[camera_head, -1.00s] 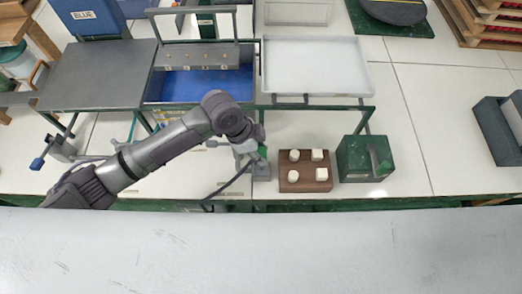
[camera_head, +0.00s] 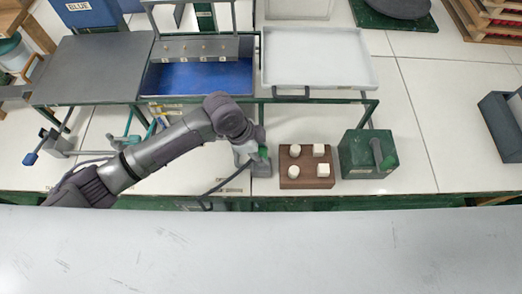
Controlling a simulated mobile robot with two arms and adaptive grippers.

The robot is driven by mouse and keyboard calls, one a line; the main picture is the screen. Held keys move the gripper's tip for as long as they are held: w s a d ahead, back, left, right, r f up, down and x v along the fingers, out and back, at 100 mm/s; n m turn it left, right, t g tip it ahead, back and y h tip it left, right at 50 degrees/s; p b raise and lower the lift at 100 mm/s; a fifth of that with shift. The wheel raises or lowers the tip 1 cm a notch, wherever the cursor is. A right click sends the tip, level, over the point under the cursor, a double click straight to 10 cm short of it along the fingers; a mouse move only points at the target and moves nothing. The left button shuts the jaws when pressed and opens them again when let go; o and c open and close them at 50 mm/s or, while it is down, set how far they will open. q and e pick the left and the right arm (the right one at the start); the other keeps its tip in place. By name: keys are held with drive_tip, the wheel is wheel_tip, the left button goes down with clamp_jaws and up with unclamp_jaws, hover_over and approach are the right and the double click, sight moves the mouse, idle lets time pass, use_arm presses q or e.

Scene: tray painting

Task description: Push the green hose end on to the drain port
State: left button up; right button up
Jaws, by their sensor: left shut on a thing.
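My left arm reaches in from the left. Its gripper (camera_head: 250,152) is small in the view and shut on the green hose end (camera_head: 263,153), of which a small green part shows at the right of the fingers. A dark hose (camera_head: 229,179) curves down and left from there to the bench's front edge. A grey block-like fitting (camera_head: 262,169) stands just below the gripper, beside the brown block. I cannot tell whether it is the drain port, or whether the hose end touches it. My right gripper is out of view.
A brown block with several white knobs (camera_head: 305,184) and a dark green box with a handle (camera_head: 356,163) stand to the right. Behind are a blue-lined basin (camera_head: 200,80), a white tray (camera_head: 316,35) and a grey plate (camera_head: 90,65).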

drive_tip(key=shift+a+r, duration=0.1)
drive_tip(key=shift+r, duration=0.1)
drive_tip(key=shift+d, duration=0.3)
use_arm(q)
drive_tip(key=shift+f, duration=0.3)
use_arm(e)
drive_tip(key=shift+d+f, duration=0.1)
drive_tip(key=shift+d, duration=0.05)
use_arm(q)
drive_tip(key=shift+f, duration=0.6)
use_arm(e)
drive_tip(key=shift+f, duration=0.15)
use_arm(q)
drive_tip(key=shift+f, duration=0.25)
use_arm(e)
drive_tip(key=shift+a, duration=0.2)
use_arm(q)
drive_tip(key=o, duration=1.6)
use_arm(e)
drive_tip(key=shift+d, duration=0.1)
use_arm(q)
wheel_tip(320, 180, up, 6)
drive_tip(key=p, duration=0.5)
drive_tip(key=shift+p, duration=0.35)
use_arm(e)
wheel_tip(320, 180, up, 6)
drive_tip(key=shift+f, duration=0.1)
